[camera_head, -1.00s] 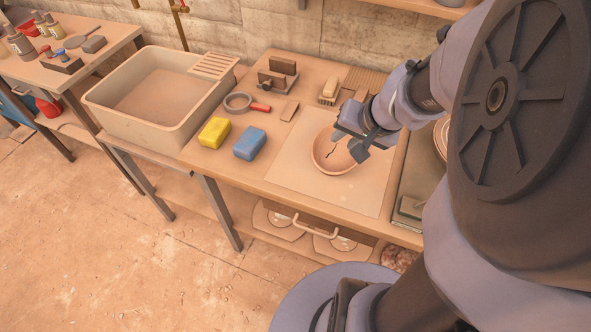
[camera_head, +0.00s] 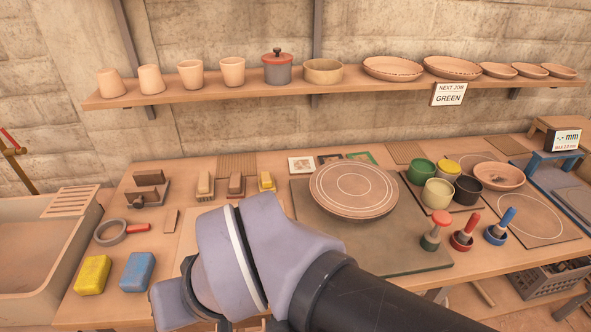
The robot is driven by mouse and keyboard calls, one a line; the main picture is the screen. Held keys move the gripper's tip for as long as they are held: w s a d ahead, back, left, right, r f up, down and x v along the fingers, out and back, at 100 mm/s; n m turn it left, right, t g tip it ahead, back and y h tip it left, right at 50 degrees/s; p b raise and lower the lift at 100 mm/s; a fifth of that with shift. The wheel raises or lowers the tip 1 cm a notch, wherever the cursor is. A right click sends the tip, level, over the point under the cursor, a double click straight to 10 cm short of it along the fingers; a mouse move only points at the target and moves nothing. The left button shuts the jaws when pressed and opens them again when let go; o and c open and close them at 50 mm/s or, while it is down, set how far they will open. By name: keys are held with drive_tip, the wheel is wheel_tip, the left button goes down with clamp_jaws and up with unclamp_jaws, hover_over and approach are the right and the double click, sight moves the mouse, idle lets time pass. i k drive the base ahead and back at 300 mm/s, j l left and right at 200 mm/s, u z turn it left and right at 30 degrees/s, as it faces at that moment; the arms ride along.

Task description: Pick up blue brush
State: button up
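A brush with a blue handle (camera_head: 505,220) stands upright in a small dark holder (camera_head: 495,236) near the front right of the workbench. It is the rightmost of three similar upright pieces. My arm (camera_head: 285,265) crosses the lower middle of the view, well to the left of the blue brush, and is not touching it. My gripper is not visible here; it is hidden behind my arm or below the picture edge.
Beside it stand a red-handled brush (camera_head: 463,232) and a red-topped green-based one (camera_head: 436,232). Behind are glaze cups (camera_head: 437,194) and a bowl (camera_head: 499,176). A round wheel plate (camera_head: 353,190) lies left. Blue (camera_head: 138,272) and yellow (camera_head: 93,275) blocks lie far left.

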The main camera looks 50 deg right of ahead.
sight(500, 228)
drive_tip(key=z, duration=3.3)
